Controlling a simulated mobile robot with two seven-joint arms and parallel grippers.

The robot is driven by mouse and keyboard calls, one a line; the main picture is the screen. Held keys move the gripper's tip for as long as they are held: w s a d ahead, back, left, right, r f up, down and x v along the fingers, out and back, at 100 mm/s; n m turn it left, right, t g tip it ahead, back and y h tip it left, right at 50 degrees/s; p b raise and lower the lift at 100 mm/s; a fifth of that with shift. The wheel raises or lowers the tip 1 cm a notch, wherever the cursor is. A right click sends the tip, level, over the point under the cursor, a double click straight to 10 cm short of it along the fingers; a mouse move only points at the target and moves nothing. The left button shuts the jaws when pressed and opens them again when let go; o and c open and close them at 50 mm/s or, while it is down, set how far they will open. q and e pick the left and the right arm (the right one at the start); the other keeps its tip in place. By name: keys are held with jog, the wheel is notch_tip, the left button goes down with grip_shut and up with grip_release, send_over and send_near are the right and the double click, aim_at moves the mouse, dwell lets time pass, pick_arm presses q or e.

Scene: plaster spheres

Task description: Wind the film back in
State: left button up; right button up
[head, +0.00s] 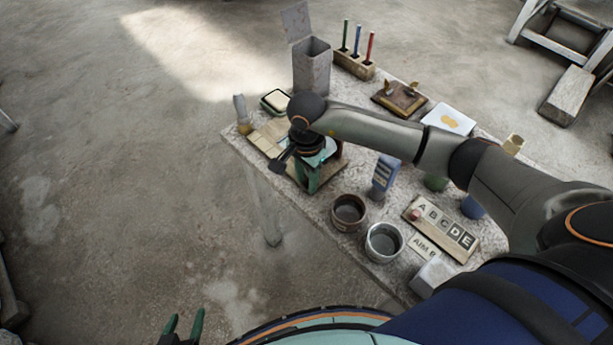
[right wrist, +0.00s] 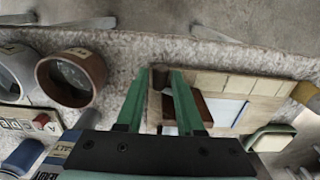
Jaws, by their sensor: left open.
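A small reddish-brown wooden device with a pale panel (right wrist: 224,109) lies at the table's far-left end; a brown knob (right wrist: 160,76) stands at its side. It is mostly hidden under my right arm in the head view. A strip of pale square tiles (head: 268,138), possibly the film, lies beside it and shows in the right wrist view (right wrist: 252,84). My right gripper (right wrist: 160,73) points down with its green fingers apart, one on each side of the knob; slim gaps seem to show. My left gripper (head: 185,325) is open and empty, low and off the table.
Close to my right gripper stand a blue box (head: 384,175), a brown cup (head: 348,212) and a grey cup (head: 383,242). A letter board (head: 440,228) lies further right. A tall grey bin (head: 312,68) and a pen block (head: 355,65) stand behind. Floor left of the table is clear.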

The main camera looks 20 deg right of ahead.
grip_shut()
jog(key=shift+f+b, duration=0.2)
jog(key=shift+b, duration=0.25)
jog(key=t+b, duration=0.2)
jog(key=shift+d+f+y+b, duration=0.1)
jog(key=shift+f+y+b, duration=0.2)
jog(key=shift+f+b, duration=0.1)
jog(key=shift+r+t+b, duration=0.1)
jog(key=shift+t+b, duration=0.2)
jog(key=shift+b, duration=0.05)
jog(key=shift+r, duration=0.1)
jog(key=shift+o, duration=1.8)
grip_release()
